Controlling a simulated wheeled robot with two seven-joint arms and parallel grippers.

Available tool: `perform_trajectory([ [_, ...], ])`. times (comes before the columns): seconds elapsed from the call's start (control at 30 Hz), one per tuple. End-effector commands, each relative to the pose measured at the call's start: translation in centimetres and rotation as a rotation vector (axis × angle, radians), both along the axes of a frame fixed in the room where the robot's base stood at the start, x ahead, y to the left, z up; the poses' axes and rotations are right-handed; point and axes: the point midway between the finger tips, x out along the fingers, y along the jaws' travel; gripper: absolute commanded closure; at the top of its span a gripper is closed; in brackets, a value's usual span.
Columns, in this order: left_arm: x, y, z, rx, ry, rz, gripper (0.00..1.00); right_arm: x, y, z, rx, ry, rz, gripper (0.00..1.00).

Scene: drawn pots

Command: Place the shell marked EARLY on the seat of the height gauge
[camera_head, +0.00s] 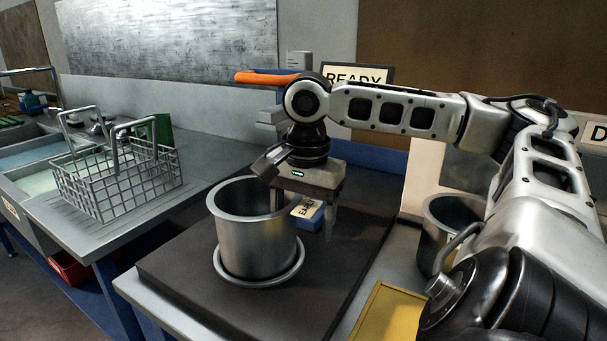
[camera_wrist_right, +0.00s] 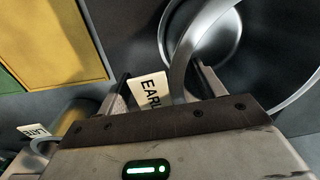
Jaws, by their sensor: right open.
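The shell marked EARLY (camera_head: 255,243) is a grey metal pot, standing upright on a round metal seat (camera_head: 262,280) on a dark slab. Its cream tag (camera_head: 306,208) sticks out at the right, partly hidden by my gripper; the tag reads EARL in the right wrist view (camera_wrist_right: 152,92). My right gripper (camera_head: 305,218) points down at the shell's right side. Its fingers are apart; in the wrist view (camera_wrist_right: 160,90) the tag and a curved strip of the shell show between them. I cannot tell whether they touch it. My left gripper is not in view.
A second metal pot (camera_head: 440,212) stands at the right behind my arm; a tag reading LATE (camera_wrist_right: 33,130) shows in the wrist view. A yellow panel (camera_head: 385,312) lies front right. A wire basket (camera_head: 115,180) stands left near the sinks. A READY sign (camera_head: 372,76) stands behind.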

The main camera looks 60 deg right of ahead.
Motion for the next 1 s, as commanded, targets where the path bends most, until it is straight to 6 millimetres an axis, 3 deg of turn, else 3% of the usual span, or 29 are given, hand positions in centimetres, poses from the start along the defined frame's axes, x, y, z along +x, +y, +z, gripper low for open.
perform_trajectory([
  [0.23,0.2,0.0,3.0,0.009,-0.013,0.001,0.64,-0.2,0.0,5.0,0.0,-0.002,0.0,0.32],
  [0.6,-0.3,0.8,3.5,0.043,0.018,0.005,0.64,-0.7,-0.2,13.3,-0.004,-0.001,-0.002,0.32],
  [0.8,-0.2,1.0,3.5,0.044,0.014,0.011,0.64,-0.8,-0.1,15.5,-0.001,-0.001,-0.001,0.32],
  [1.0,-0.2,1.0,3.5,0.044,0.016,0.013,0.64,-0.9,-0.1,16.0,0.0,-0.001,0.001,0.32],
])
